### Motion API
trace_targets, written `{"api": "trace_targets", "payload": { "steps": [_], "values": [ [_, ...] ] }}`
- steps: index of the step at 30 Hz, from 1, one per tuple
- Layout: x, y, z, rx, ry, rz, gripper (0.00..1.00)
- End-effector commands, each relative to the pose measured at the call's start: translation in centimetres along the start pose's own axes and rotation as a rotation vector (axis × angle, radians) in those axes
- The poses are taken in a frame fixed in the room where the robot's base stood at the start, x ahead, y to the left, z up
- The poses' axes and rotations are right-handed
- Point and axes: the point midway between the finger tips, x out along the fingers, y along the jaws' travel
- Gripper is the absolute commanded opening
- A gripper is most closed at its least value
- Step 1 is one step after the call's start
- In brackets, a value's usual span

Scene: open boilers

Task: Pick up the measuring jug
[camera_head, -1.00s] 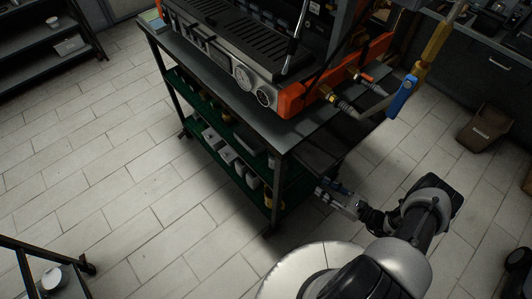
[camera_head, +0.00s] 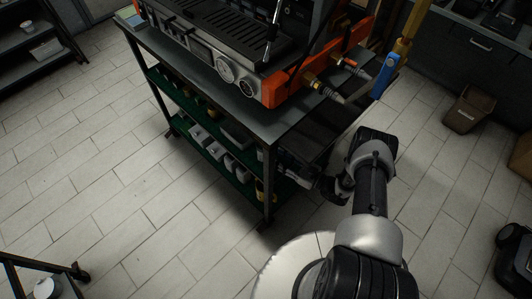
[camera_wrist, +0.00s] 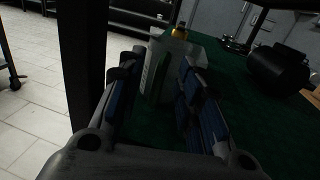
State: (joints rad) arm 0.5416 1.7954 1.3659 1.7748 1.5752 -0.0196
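A pale, translucent container with a straight side, which looks like the measuring jug (camera_wrist: 172,50), stands on the green shelf in the wrist view. My gripper (camera_wrist: 158,75) has two blue-padded fingers spread apart. Part of the jug shows in the gap between them, and the right finger hides some of it. I cannot tell whether either finger touches it. In the head view my gripper is at the right end of the cart's shelves, mostly hidden by my arm and the cart, and I cannot make out the jug there.
A dark cart leg (camera_wrist: 82,65) stands close left of my gripper. A yellow-topped item (camera_wrist: 180,31) is beyond the jug, and a dark cylinder (camera_wrist: 277,70) lies at right. An espresso machine (camera_head: 225,60) covers the cart top (camera_head: 262,122). The tiled floor (camera_head: 110,200) at left is open.

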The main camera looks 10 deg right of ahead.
Motion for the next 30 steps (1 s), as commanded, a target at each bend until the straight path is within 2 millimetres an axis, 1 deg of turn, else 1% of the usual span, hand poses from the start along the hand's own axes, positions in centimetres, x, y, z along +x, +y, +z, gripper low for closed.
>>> {"api": "trace_targets", "payload": {
  "steps": [1,5,13,27,30],
  "values": [
    [0.8,0.2,-0.1,0.0,0.0,0.004,0.33],
    [2.1,0.1,-0.1,0.0,0.001,0.002,0.33],
    [2.2,0.0,0.0,0.0,0.001,-0.001,0.32],
    [2.2,0.1,0.0,0.0,0.001,0.0,0.01],
    [2.2,0.1,0.0,0.0,0.001,-0.001,0.0]
  ]
}}
